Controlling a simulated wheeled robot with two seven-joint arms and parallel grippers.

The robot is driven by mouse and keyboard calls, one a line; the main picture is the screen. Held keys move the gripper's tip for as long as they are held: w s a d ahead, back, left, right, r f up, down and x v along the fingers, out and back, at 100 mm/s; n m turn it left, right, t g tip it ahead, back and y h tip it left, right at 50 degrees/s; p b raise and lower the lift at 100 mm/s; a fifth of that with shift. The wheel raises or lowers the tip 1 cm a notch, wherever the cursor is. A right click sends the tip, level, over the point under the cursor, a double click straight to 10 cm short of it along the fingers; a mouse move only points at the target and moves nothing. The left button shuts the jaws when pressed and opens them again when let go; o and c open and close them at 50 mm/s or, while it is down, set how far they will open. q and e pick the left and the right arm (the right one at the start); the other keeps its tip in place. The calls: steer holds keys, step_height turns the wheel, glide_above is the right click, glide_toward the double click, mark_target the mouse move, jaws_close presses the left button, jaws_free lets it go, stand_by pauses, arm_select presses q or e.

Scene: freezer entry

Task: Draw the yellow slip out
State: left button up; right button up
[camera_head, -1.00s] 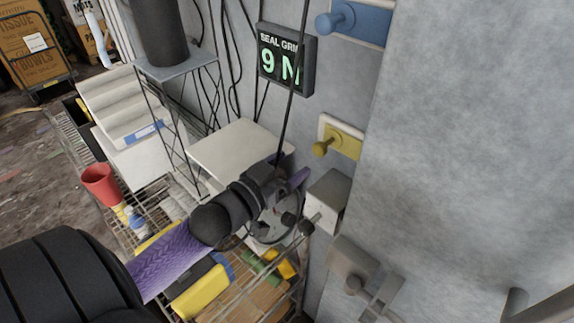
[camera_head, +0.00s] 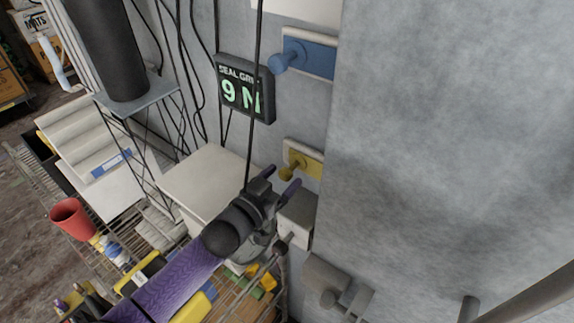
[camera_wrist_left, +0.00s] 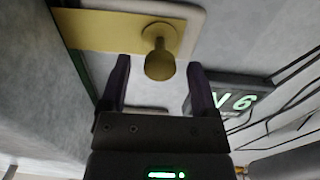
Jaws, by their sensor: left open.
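The yellow slip (camera_head: 311,163) is a flat plate in a pale holder on the grey wall, with a round yellow knob (camera_head: 290,171) standing out from it. My left gripper (camera_head: 279,179) is open just below the knob, its purple fingers pointing up toward it. In the left wrist view the slip (camera_wrist_left: 95,31) crosses the top left. Its knob (camera_wrist_left: 159,63) appears between the two open fingertips of the left gripper (camera_wrist_left: 159,68), with a visible gap on each side. I cannot tell whether the fingers reach the knob's depth. My right gripper is not in view.
A blue slip with a knob (camera_head: 311,58) sits higher on the wall. A display (camera_head: 245,88) reading "9 N" is to the left, with a thin black cable in front. A grey box (camera_head: 297,218) juts out below the yellow slip. A wire shelf with a red cup (camera_head: 72,218) stands lower left.

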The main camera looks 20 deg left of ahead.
arm_select(q)
steer(key=shift+x, duration=1.8)
jaws_close()
